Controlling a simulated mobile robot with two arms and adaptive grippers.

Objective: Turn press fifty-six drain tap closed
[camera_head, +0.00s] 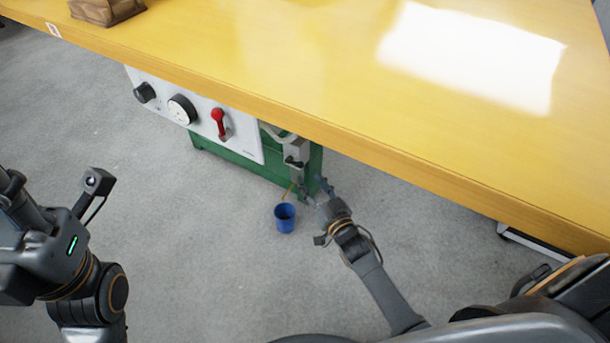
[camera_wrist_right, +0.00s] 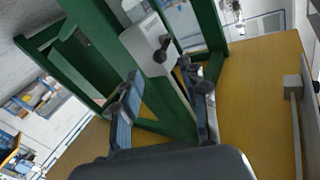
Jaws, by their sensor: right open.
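A pale grey box with a small black handle, which looks like the drain tap (camera_head: 292,161), sits at the right end of the press under the yellow table edge. In the right wrist view the black handle (camera_wrist_right: 163,48) lies just beyond my fingertips. My right gripper (camera_head: 316,191) is open and empty just below the tap; its two spread fingers also show in the right wrist view (camera_wrist_right: 160,72). I see no contact with the handle. A thin yellowish line (camera_head: 290,190) runs between the tap and a blue cup (camera_head: 285,218) below. My left gripper (camera_head: 12,182) is at the left edge, its fingers unclear.
A brown bag (camera_head: 105,8) stands on top.

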